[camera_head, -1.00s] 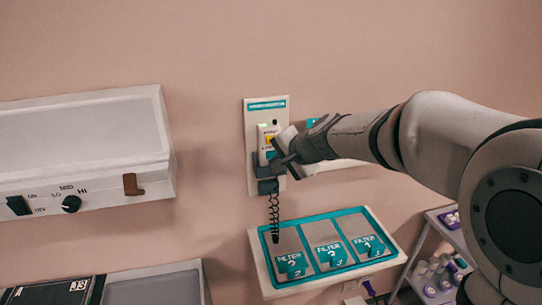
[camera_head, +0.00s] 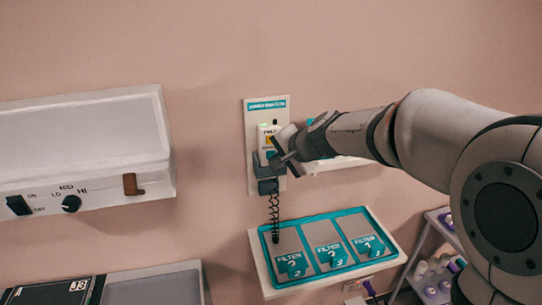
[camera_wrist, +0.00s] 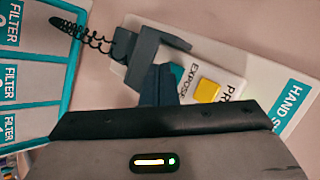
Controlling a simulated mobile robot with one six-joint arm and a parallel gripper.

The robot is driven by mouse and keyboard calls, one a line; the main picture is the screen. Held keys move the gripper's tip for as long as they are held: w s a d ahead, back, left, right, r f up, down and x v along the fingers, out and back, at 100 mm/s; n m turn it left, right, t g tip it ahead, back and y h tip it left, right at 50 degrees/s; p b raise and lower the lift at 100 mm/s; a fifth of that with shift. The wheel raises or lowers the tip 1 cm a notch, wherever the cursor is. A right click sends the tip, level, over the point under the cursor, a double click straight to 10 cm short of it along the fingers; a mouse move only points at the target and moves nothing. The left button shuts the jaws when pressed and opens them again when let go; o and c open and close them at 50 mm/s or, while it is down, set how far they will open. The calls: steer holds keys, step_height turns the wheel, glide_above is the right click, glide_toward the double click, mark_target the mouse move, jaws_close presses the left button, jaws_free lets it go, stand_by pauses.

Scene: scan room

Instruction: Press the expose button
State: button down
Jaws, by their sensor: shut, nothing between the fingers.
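The hand switch (camera_head: 264,130) sits in a holder on a pale wall plate (camera_head: 252,108) with a teal label. Its yellow button (camera_wrist: 207,90) is beside lettering starting "PR". The teal expose button (camera_wrist: 178,73) is beside the word EXPOSE, partly hidden behind my fingers in the wrist view. My gripper (camera_head: 279,158) is shut and empty, its tips at the teal button's end of the switch. In the wrist view the fingers (camera_wrist: 160,72) overlap the button's edge; I cannot tell whether they touch it.
A grey holder (camera_wrist: 150,50) clasps the switch near my fingers, and a black coiled cord (camera_head: 274,215) hangs below. A tray of filters (camera_head: 258,262) juts out beneath. A light box (camera_head: 150,160) is on the left wall. A shelf cart (camera_head: 440,225) with bottles stands lower right.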

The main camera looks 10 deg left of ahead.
steer(key=shift+w+a, duration=0.2)
steer(key=shift+w, duration=0.1)
stand_by(0.4)
steer(key=shift+s+d, duration=0.1)
steer(key=shift+s, duration=0.05)
steer(key=shift+s+d+b, duration=0.3)
steer(key=shift+s+b, duration=0.1)
steer(key=shift+s, duration=0.2)
steer(key=s, duration=0.1)
steer(key=s+d+b, duration=0.1)
steer(key=s, duration=0.1)
steer(key=s+d, duration=0.1)
steer(key=shift+s+d, duration=0.1)
steer(key=shift+s, duration=0.15)
stand_by(0.3)
stand_by(1.2)
steer(key=s+d+f+n+g+h, duration=0.1)
steer(key=s+d+f+n+h, duration=0.2)
steer(key=s+d, duration=0.7)
steer(key=s+d+f+n+g+h, duration=0.2)
steer(key=s+d+f+h, duration=0.2)
steer(key=s+d, duration=0.6)
steer(key=d+f, duration=0.2)
steer(key=d, duration=0.1)
steer(key=shift+s+d+n+g, duration=0.15)
steer(key=shift+d+n+g, duration=0.15)
steer(key=shift+d+n, duration=0.1)
